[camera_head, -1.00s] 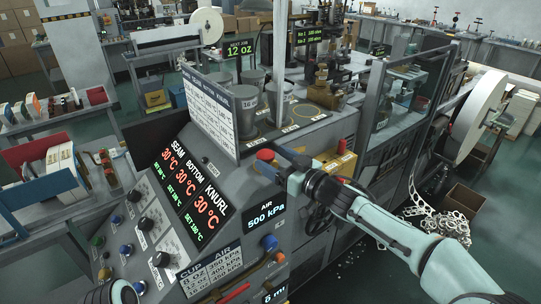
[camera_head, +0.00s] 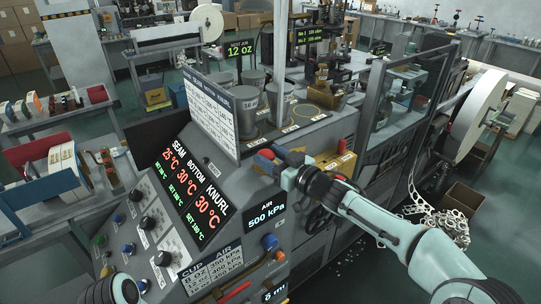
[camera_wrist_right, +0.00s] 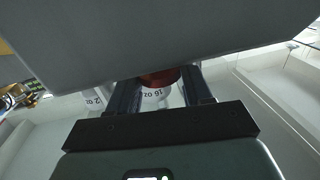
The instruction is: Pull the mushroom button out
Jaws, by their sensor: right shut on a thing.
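In the right wrist view, the red button (camera_wrist_right: 160,77) shows between the two dark fingers of my right gripper (camera_wrist_right: 160,90), partly hidden by a grey surface across the top. The head view does not clearly show how far out the button stands. My left gripper is not in view.
The panel carries a red-lit temperature display (camera_head: 190,190), several knobs and an air display (camera_head: 266,217). Metal cups (camera_head: 247,110) stand behind the size chart (camera_head: 210,112).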

